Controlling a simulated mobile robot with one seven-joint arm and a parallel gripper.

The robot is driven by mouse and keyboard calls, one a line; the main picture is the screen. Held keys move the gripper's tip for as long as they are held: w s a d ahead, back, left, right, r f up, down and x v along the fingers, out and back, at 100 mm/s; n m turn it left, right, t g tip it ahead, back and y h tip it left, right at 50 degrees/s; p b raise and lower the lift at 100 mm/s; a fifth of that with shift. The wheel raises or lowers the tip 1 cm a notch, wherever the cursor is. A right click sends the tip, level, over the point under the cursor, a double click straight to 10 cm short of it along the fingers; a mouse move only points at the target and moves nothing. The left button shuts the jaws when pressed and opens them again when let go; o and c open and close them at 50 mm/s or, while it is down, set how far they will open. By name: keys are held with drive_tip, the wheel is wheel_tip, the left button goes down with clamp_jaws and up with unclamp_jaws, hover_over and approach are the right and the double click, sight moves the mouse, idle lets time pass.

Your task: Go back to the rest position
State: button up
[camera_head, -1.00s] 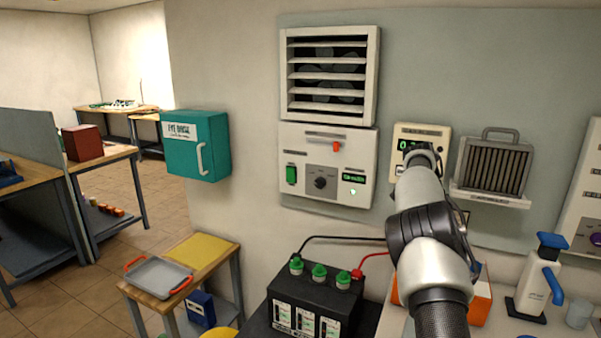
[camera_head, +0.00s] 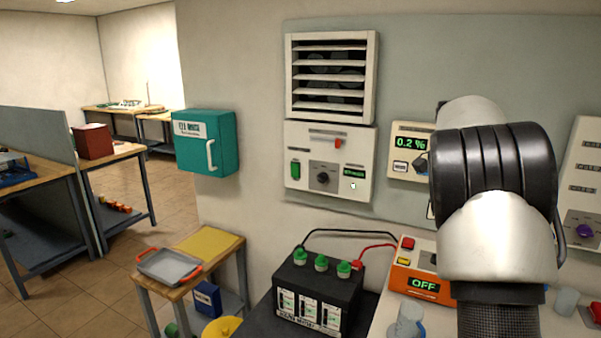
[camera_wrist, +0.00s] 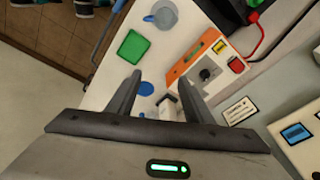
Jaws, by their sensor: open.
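My gripper (camera_wrist: 160,98) shows in the wrist view with its two dark fingers apart and nothing between them. It hangs above the white bench (camera_wrist: 112,70), clear of the things on it. In the head view my arm stands at the right and hides part of the wall panel and bench; the gripper itself is not visible there.
An orange charger (camera_head: 421,283) reading OFF stands beside a black battery (camera_head: 316,290) with green caps and black and red leads. A gas meter (camera_head: 409,143) and fan control box (camera_head: 328,163) are on the wall. A small table (camera_head: 213,262) holds a grey tray (camera_head: 169,266).

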drive_tip(key=s+a+r+n+t+y, duration=0.1)
drive_tip(key=s+a+r+n+t, duration=0.1)
drive_tip(key=s+a+r+n, duration=0.55)
drive_tip(key=s+a+f+n+t, duration=0.1)
drive_tip(key=s+a+f+n, duration=0.1)
drive_tip(key=s, duration=0.5)
drive_tip(key=s+a+f+n+t, duration=0.1)
drive_tip(key=s+a+f+n, duration=0.1)
drive_tip(key=s+a+n, duration=0.2)
drive_tip(key=s+a+f+n+y+p, duration=0.1)
drive_tip(key=s+a+f+n, duration=0.1)
drive_tip(key=s+a, duration=0.5)
drive_tip(key=s+n, duration=0.1)
drive_tip(key=s, duration=0.4)
drive_tip(key=shift+s+a+n+t, duration=0.2)
drive_tip(key=shift+n+t, duration=0.15)
drive_tip(key=shift+t, duration=0.05)
drive_tip(key=shift+f, duration=0.1)
